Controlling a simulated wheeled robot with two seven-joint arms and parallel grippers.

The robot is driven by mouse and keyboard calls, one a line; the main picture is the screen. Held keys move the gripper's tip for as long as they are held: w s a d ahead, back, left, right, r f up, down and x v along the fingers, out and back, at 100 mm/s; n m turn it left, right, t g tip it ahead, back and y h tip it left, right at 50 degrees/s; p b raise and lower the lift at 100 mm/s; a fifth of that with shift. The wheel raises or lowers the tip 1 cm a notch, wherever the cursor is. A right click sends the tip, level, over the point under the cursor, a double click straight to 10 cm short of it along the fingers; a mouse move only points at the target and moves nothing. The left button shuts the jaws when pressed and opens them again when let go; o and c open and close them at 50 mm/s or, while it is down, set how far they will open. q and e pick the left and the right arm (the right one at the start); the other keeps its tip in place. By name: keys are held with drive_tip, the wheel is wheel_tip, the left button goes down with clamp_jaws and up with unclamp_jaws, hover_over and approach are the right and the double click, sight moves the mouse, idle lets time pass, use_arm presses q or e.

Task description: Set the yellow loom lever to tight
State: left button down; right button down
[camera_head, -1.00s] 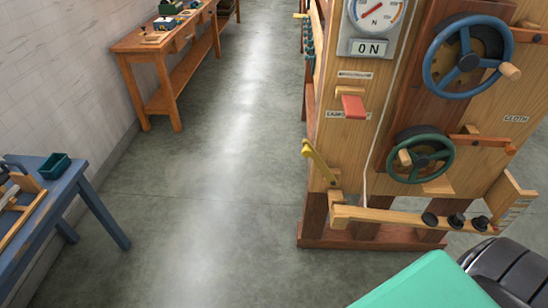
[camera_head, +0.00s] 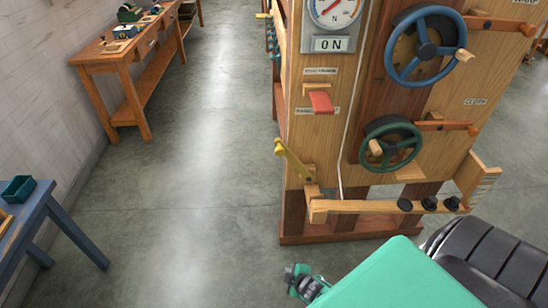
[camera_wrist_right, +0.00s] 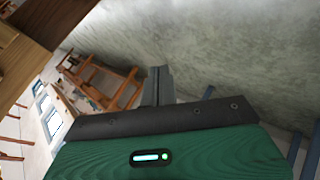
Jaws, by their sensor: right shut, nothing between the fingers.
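The yellow lever (camera_head: 292,161) is on the lower left edge of the wooden loom (camera_head: 320,150) in the head view. It slants, with its wider end up and to the left and its other end down by the wooden frame. My right gripper (camera_head: 296,279) shows small at the bottom, in front of the loom, lower than the lever and apart from it. In the right wrist view the fingers (camera_wrist_right: 158,74) are together and hold nothing. The lever cannot be made out in that view. My left gripper is not in view.
The loom also carries a red lever (camera_head: 321,102), a blue wheel (camera_head: 425,47), a green wheel (camera_head: 391,143), a dial (camera_head: 336,9) and a low bar with black knobs (camera_head: 430,203). A blue table (camera_head: 35,215) and wooden bench (camera_head: 110,59) stand left. The floor between is clear.

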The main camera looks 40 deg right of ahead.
drive_tip(key=w+d+r+n+t, duration=0.1)
drive_tip(key=w+r, duration=0.4)
drive_tip(key=r, duration=0.6)
drive_tip(key=w+d+r+n+t, duration=0.2)
drive_tip(key=w+r+n+t, duration=0.2)
drive_tip(key=r, duration=0.8)
drive_tip(key=w+d+r+n+t, duration=0.1)
drive_tip(key=w+r+n+t, duration=0.2)
drive_tip(key=r, duration=0.9)
drive_tip(key=w, duration=0.3)
drive_tip(key=shift+d+r+h, duration=0.2)
drive_tip(key=shift+d+h, duration=0.15)
drive_tip(key=shift+h, duration=0.05)
drive_tip(key=shift+w, duration=0.1)
drive_tip(key=w+d+p, duration=0.3)
drive_tip(key=w+d, duration=0.1)
drive_tip(key=w, duration=0.4)
drive_tip(key=shift+d+p, duration=0.3)
drive_tip(key=shift+d, duration=0.05)
drive_tip(key=shift+d, duration=0.1)
